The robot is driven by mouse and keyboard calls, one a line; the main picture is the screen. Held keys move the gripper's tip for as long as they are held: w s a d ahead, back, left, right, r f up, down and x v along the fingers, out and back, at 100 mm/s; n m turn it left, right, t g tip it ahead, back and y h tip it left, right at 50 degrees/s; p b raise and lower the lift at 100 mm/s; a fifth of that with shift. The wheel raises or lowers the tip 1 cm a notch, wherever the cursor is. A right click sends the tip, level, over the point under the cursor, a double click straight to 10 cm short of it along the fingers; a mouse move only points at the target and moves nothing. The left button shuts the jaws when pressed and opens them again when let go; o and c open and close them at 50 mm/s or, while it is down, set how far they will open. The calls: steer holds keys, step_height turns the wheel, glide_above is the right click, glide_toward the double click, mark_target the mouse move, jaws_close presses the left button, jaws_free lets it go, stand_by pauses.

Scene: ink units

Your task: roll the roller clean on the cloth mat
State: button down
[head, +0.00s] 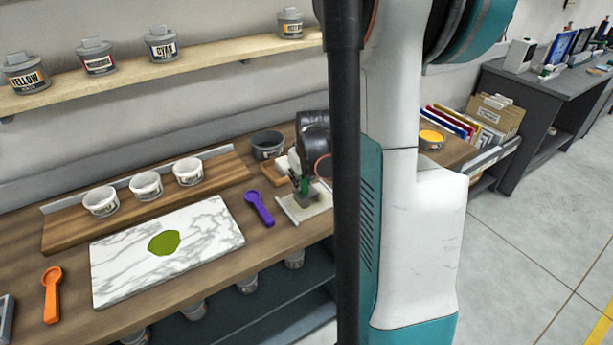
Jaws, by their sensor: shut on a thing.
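The pale cloth mat (288,208) lies near the front edge of the wooden bench, partly hidden on its right by a dark post. My gripper (301,180) is over the mat, small and partly hidden by my own arm and the post. It is shut on what appears to be the roller (308,198), a small dark shape with some green near it. The roller is low at the mat; whether it touches the cloth is hard to tell.
A marble slab (120,262) with a green ink patch (164,243) lies left of the mat. A purple scoop (260,208) lies between them. White cups (146,186) and a dark tub (268,145) stand behind. An orange scoop (51,295) lies at far left.

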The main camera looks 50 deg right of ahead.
steer(key=shift+a, duration=0.5)
steer(key=shift+s+d, duration=0.2)
steer(key=shift+d, duration=0.7)
steer(key=shift+s+d, duration=0.15)
steer(key=shift+d, duration=0.7)
steer(key=d+r+p, duration=0.3)
steer(key=r, duration=0.3)
steer(key=shift+s+d, duration=0.15)
steer(key=shift+s, duration=0.2)
